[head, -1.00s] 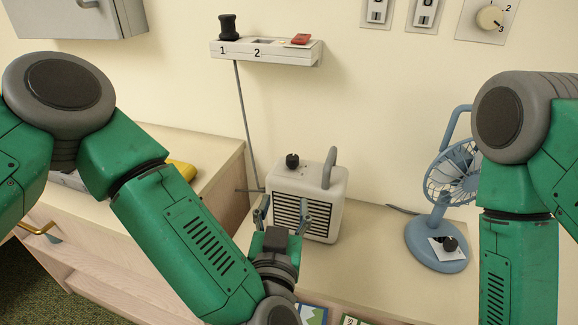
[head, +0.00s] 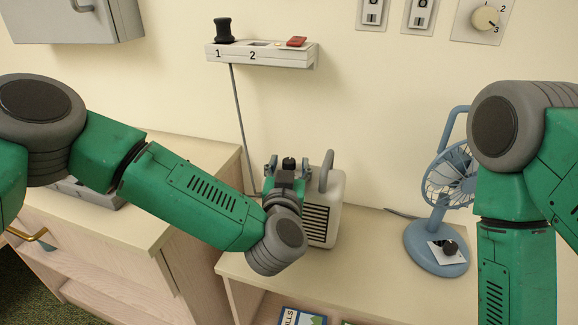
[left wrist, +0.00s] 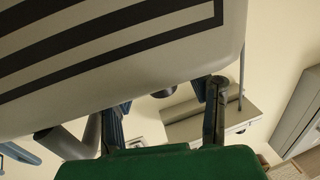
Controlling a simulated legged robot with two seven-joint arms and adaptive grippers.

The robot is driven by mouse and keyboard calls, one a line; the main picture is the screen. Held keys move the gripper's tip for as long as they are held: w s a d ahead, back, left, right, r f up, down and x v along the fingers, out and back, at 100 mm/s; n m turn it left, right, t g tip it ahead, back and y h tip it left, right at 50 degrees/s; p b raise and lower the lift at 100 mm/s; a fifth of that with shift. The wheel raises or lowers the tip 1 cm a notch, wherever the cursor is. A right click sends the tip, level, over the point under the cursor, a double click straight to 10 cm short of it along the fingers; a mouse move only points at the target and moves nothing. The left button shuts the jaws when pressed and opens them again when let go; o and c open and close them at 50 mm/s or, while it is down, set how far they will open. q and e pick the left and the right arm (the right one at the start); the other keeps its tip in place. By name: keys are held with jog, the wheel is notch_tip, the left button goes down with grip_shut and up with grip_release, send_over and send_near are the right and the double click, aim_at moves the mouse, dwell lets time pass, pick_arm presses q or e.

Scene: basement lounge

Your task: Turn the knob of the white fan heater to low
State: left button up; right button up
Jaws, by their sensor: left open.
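The white fan heater (head: 336,190) stands on the low table against the wall, with a dark front grille and a grey handle (head: 327,171). Its black knob (head: 289,163) is on top at the left; its setting is not readable. My left gripper (head: 287,171) is open at the heater's top, its fingers on either side of the knob in the head view. Whether they touch it I cannot tell. The left wrist view shows the heater's striped front (left wrist: 110,50) close by, and a dark piece, likely the knob (left wrist: 165,91), between the spread fingers (left wrist: 167,97). My right gripper is out of view.
A blue fan (head: 437,235) with its own black knob stands to the right on the table (head: 370,270). A wall shelf (head: 262,55) with switches is above the heater. A wooden cabinet (head: 110,215) is at left. The table between heater and fan is mostly clear.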

pick_arm(q)
grip_shut()
jog(key=shift+m+h, duration=0.4)
jog(key=shift+h, duration=0.1)
jog(key=m+h, duration=0.1)
jog(key=h, duration=0.1)
jog(key=shift+a+m+g+h+p, duration=0.1)
jog(key=shift+m+g+h+p, duration=0.25)
jog(key=shift+m+g+h, duration=0.05)
jog(key=m+g+h, duration=0.1)
jog(key=m+h, duration=0.1)
jog(key=h, duration=0.1)
jog(key=shift+w+a+f+m+g+h+b, duration=0.1)
jog(key=shift+m+g+h+b, duration=0.2)
jog(key=shift+g+b, duration=0.1)
jog(key=m+g+h+b, duration=0.2)
jog(key=m+g+h, duration=0.1)
jog(key=h, duration=0.1)
jog(key=shift+f, duration=0.1)
jog(key=shift+w+m+g+h+b, duration=0.1)
jog(key=shift+m+g+h+b, duration=0.2)
jog(key=shift+m+g+h, duration=0.7)
jog(key=shift+m+g+h+b, duration=0.25)
jog(key=shift+m+g+h, duration=0.35)
jog(key=shift+g, duration=0.7)
jog(key=shift+m, duration=0.3)
